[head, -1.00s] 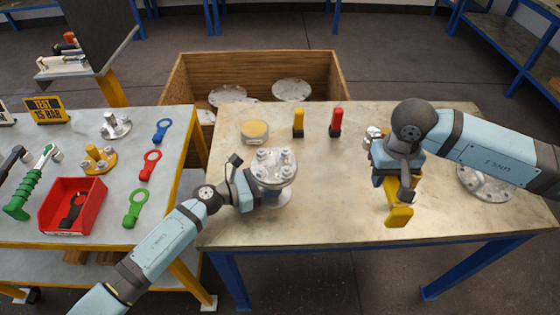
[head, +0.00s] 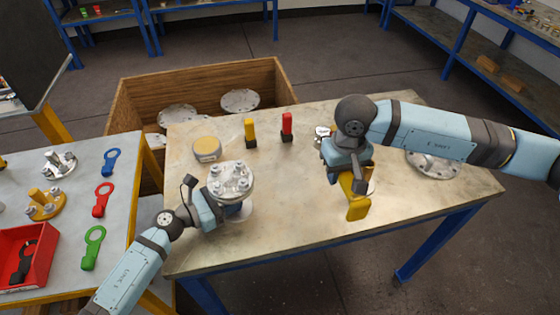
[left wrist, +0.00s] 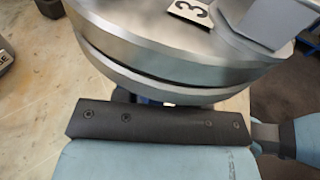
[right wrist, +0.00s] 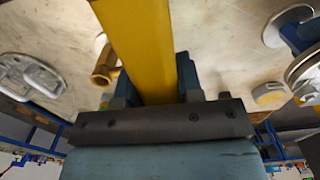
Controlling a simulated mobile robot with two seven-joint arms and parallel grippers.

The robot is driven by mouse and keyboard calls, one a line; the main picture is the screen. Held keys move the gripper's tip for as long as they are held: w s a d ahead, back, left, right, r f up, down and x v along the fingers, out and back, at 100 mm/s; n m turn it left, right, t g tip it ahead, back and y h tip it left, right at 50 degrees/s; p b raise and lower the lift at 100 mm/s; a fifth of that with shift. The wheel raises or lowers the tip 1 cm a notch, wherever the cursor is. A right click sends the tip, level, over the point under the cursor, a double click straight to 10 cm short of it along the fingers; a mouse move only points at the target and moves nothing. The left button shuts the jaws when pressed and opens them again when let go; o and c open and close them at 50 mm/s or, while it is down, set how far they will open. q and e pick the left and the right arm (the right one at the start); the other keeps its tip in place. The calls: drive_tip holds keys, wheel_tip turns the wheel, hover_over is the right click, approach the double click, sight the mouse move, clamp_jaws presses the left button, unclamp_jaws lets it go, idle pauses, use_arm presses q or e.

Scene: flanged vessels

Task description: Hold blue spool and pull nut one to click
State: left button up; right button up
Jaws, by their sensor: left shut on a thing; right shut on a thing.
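The blue spool stands on the workbench, topped by a round steel flange (head: 231,180) with several nuts; little of its blue body (head: 235,211) shows. In the left wrist view, stacked steel flange rims (left wrist: 160,62) and a tag marked 3 (left wrist: 190,10) fill the top. My left gripper (head: 208,211) is shut on the spool just below the flange, from its left side. My right gripper (head: 346,166) is shut on a yellow tool (head: 357,206), right of the spool and apart from it. The tool's yellow bar also shows in the right wrist view (right wrist: 140,45). I cannot tell which nut is nut one.
A yellow-topped tin (head: 207,148), a yellow-and-black item (head: 250,132) and a red-and-black item (head: 287,127) stand at the back. A flange (head: 433,164) lies at the right. A wooden crate (head: 280,75) is behind. Bare bench lies between my grippers.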

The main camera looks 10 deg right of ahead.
drive_tip(key=w+a+r+n, duration=0.1)
drive_tip(key=a+r+n, duration=0.3)
drive_tip(key=a, duration=0.2)
drive_tip(key=w+a+r+n, duration=0.1)
drive_tip(key=a+r+n, duration=0.2)
drive_tip(key=a+n, duration=0.25)
drive_tip(key=shift+m, duration=0.25)
drive_tip(key=shift+s+a+f, duration=0.1)
drive_tip(key=shift+a+f, duration=0.05)
drive_tip(key=shift+f, duration=0.5)
drive_tip(key=shift+s+a+f, duration=0.1)
drive_tip(key=shift+a+f, duration=0.1)
drive_tip(key=shift+f, duration=0.5)
drive_tip(key=shift+s+a+f, duration=0.1)
drive_tip(key=shift+a+f, duration=0.05)
drive_tip(key=shift+f, duration=0.5)
drive_tip(key=shift+f, duration=0.3)
drive_tip(key=shift+f, duration=0.95)
